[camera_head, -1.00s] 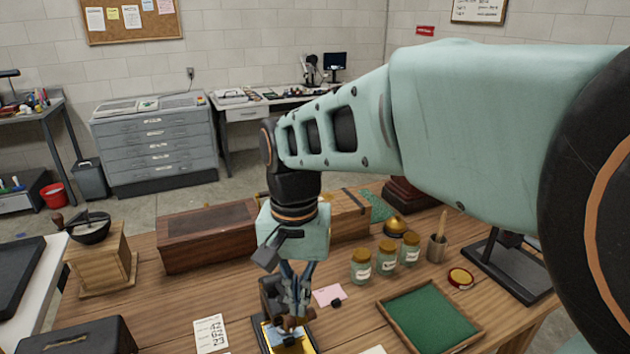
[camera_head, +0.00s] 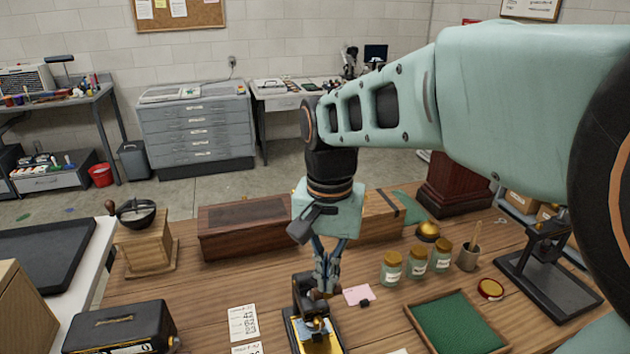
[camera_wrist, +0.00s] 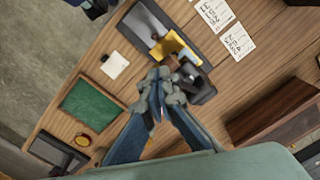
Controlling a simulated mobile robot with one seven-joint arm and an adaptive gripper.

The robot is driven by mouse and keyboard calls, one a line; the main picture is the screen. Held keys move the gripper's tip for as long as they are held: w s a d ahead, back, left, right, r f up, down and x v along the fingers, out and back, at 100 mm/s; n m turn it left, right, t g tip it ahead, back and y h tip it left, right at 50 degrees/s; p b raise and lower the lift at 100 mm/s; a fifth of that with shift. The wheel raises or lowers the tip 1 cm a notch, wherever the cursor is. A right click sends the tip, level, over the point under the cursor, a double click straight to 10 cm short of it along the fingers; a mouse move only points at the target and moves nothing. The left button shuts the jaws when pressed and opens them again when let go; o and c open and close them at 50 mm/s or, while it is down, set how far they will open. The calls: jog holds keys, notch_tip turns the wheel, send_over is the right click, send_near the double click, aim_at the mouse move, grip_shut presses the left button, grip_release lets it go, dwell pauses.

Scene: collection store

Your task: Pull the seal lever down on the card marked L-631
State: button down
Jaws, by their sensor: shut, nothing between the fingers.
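A dark seal press (camera_head: 304,290) stands on a base with a yellow plate (camera_head: 330,345) at the front of the table. Its brown lever end shows just under my fingertips. My gripper (camera_head: 326,290) points down at the top of the press, shut and empty. In the wrist view my fingertips (camera_wrist: 160,76) are beside the dark press body (camera_wrist: 200,90), with the yellow plate (camera_wrist: 170,48) beyond. I cannot tell whether they touch the lever. White cards with handwritten figures (camera_head: 243,322) lie left of the press. No marking L-631 is readable.
A pink card (camera_head: 357,294) lies right of the press. A green-lined tray (camera_head: 455,325), lidded jars (camera_head: 391,268) and a black stand (camera_head: 540,275) are further right. A black box (camera_head: 118,328) is front left. A long wooden box (camera_head: 243,228) is behind.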

jog(key=shift+w+r, duration=0.3)
jog(key=shift+r, duration=0.25)
notch_tip(320, 180, up, 5)
jog(key=p, duration=0.4)
jog(key=shift+p, duration=0.4)
jog(key=shift+a, duration=0.15)
